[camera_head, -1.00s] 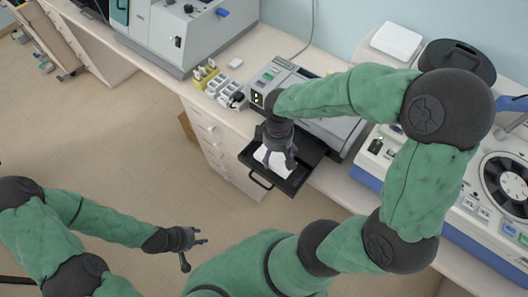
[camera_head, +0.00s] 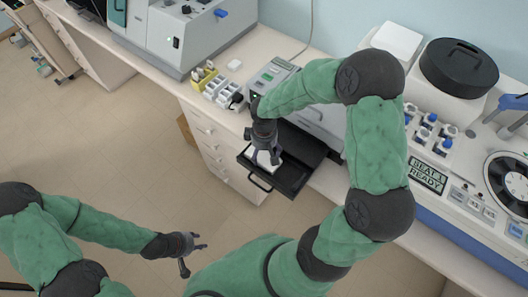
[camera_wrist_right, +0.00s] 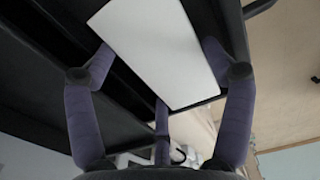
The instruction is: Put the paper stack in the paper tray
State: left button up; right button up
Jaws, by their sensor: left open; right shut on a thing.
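The white paper stack (camera_wrist_right: 160,48) is between the fingers of my right gripper (camera_wrist_right: 160,75) in the right wrist view, against the dark tray. In the head view, little of the stack (camera_head: 264,160) shows under my right gripper (camera_head: 267,157), which is shut on it over the left part of the black paper tray (camera_head: 290,184). The tray is pulled out from the grey machine and has a handle at its front. I cannot tell whether the stack rests on the tray floor. My left gripper (camera_head: 190,249) is open and empty, over the floor.
The grey machine (camera_head: 318,118) stands on the bench behind the tray. A rack of small containers (camera_head: 222,88) is to its left. A blue-white machine with a round dial (camera_head: 510,183) is at the right.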

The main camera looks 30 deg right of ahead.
aim_at(264, 153)
jog(key=shift+r, duration=0.1)
jog(key=shift+f, duration=0.25)
jog(key=o, duration=1)
jog(key=shift+c, duration=0.2)
jog(key=shift+r, duration=0.1)
jog(key=shift+r, duration=0.15)
notch_tip(264, 153, up, 12)
jog(key=p, duration=0.2)
